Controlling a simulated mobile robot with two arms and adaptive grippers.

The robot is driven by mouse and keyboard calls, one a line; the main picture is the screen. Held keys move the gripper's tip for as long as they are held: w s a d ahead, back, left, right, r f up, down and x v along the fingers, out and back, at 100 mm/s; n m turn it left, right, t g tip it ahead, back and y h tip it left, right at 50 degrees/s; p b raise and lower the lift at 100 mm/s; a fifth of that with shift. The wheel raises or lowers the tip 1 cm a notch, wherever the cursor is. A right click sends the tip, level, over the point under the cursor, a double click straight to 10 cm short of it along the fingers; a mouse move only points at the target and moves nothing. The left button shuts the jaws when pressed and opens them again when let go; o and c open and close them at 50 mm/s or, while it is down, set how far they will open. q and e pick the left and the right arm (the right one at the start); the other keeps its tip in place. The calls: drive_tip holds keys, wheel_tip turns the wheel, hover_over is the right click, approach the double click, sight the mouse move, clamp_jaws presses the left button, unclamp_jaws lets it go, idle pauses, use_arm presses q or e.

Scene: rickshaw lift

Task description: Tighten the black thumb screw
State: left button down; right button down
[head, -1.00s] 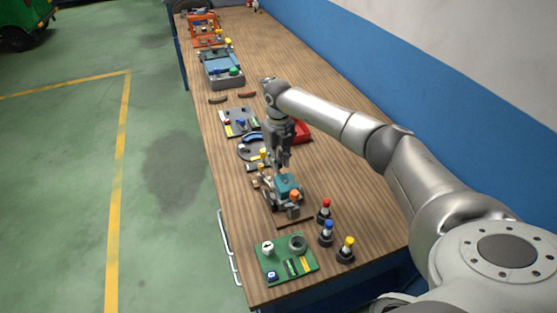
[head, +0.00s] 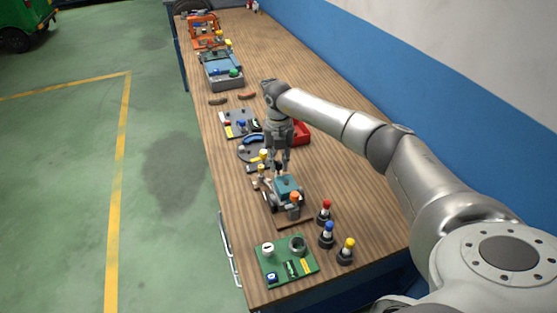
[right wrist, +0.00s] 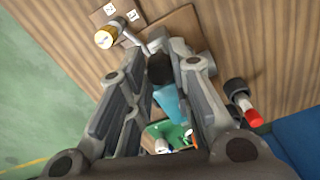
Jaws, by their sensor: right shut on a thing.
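The black thumb screw (right wrist: 160,69) is a dark round knob between my right fingertips in the right wrist view. My right gripper (right wrist: 158,58) is shut on it, with one finger on each side. In the head view my right gripper (head: 280,170) points down at the far end of a small teal-topped vehicle model (head: 287,186) on the bench. The model's teal part also shows between the fingers in the right wrist view (right wrist: 168,101). The fingers hide the screw's sides, and its thread cannot be seen. My left gripper is not in view.
An orange-capped post (head: 295,197) stands at the model's near end. Red, blue and yellow-topped pegs (head: 327,233) stand to its right. A green board (head: 287,262) lies nearer. The bench's right side is mostly clear.

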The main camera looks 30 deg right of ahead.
sight(278, 162)
drive_tip(key=shift+w+r, duration=0.1)
drive_tip(key=shift+r, duration=0.05)
drive_tip(key=c, duration=1.3)
unclamp_jaws()
drive_tip(key=shift+o, duration=0.2)
wheel_tip(278, 162, up, 12)
